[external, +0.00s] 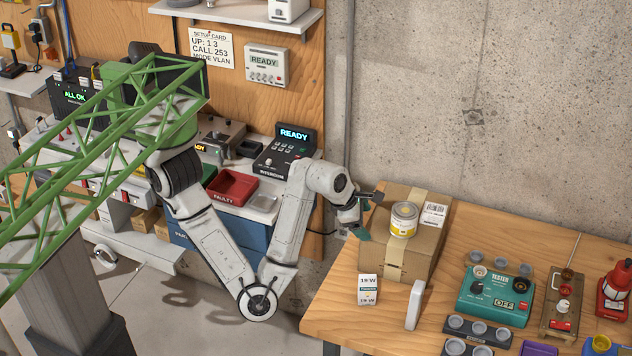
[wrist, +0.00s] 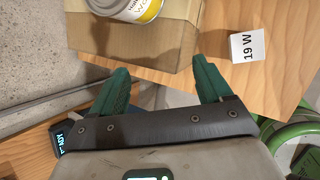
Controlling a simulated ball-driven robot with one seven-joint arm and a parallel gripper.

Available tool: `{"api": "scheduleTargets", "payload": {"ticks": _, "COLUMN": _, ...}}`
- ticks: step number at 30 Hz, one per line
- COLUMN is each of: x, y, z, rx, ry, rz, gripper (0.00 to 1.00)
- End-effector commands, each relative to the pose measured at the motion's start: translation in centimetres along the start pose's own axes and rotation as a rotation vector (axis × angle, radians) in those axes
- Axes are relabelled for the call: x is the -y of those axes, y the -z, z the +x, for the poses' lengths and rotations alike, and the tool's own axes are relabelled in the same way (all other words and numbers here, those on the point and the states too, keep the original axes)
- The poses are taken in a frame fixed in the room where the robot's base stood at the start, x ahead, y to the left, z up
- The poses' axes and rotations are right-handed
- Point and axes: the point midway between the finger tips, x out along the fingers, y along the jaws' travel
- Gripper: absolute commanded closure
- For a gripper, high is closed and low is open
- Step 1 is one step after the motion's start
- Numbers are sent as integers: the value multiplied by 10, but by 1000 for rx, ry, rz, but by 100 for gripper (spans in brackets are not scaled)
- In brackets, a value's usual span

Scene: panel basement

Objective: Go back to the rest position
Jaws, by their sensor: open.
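My gripper (external: 366,215) is at the left edge of the cardboard box (external: 413,228), above the wooden table's left end. In the wrist view my gripper (wrist: 160,80) shows two green fingers spread apart with nothing between them. The cardboard box also shows in the wrist view (wrist: 155,45), beyond the fingers. My arm is bent, with its elbow low in front of the blue cabinet. I cannot tell whether a finger touches the box.
A can (external: 404,219) stands on the box beside a white labelled block (external: 434,215). A cube marked 19 W (external: 368,289) and a white upright piece (external: 415,305) stand in front. A teal tester (external: 497,296) sits right. The workbench holds a red tray (external: 232,186) and intercom (external: 285,152).

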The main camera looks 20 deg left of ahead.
Motion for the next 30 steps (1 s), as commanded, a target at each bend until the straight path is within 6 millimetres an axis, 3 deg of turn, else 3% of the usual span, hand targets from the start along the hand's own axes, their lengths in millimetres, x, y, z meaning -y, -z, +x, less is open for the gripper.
{"api": "scheduleTargets", "payload": {"ticks": 1, "x": -16, "y": 7, "z": 4, "rx": 2, "ry": -57, "rz": 37, "gripper": 22}}
{"api": "scheduleTargets", "payload": {"ticks": 6, "x": -44, "y": 26, "z": 12, "rx": -9, "ry": -188, "rz": 205, "gripper": 22}}
{"api": "scheduleTargets", "payload": {"ticks": 11, "x": -58, "y": 55, "z": 33, "rx": -67, "ry": -238, "rz": 432, "gripper": 22}}
{"api": "scheduleTargets", "payload": {"ticks": 17, "x": -69, "y": 114, "z": 78, "rx": -180, "ry": -172, "rz": 828, "gripper": 22}}
{"api": "scheduleTargets", "payload": {"ticks": 23, "x": -56, "y": 191, "z": 122, "rx": -220, "ry": 14, "rz": 1216, "gripper": 22}}
{"api": "scheduleTargets", "payload": {"ticks": 30, "x": -8, "y": 278, "z": 148, "rx": -110, "ry": 263, "rz": 1557, "gripper": 22}}
